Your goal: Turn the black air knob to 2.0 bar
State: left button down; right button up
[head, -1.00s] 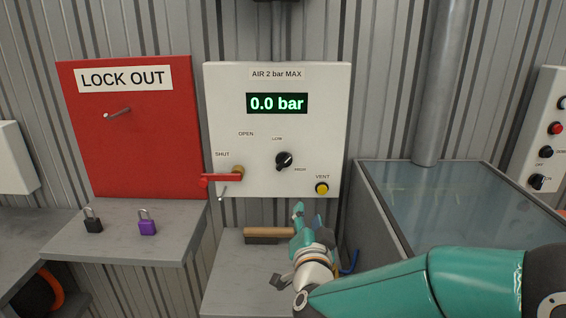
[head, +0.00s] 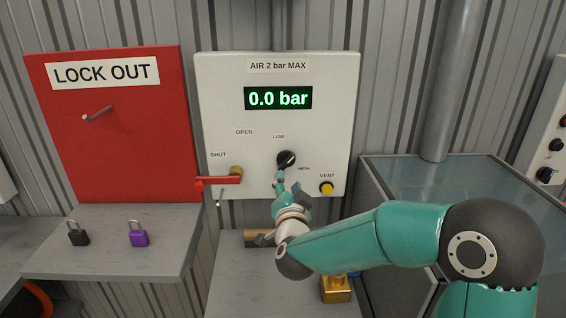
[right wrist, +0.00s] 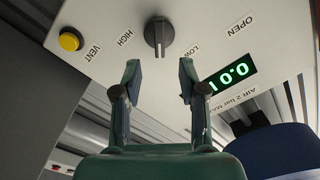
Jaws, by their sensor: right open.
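The black air knob (head: 286,159) is on the white air panel (head: 222,110), between the LOW and HIGH labels. In the right wrist view the knob (right wrist: 159,36) is beyond the fingertips, between them, with a pale mark on its face. The display (head: 278,98) reads 0.0 bar. My right gripper (head: 286,180) is just below the knob in the head view. In the right wrist view it (right wrist: 159,75) is open and empty, its two fingers apart and facing the panel. My left gripper is not in view.
The red supply lever (head: 218,181) points left toward SHUT. The yellow vent button (head: 326,188) is right of and below the knob. A red lockout board (head: 120,130), a black padlock (head: 78,236) and a purple padlock (head: 138,237) are at left. A brass padlock-like block (head: 336,289) lies below.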

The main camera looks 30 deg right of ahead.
aim_at(287, 164)
jog(key=p+x, duration=0.2)
jog(key=x, duration=0.7)
jog(key=shift+w+d+p, duration=0.3)
jog(key=shift+d+p, duration=0.05)
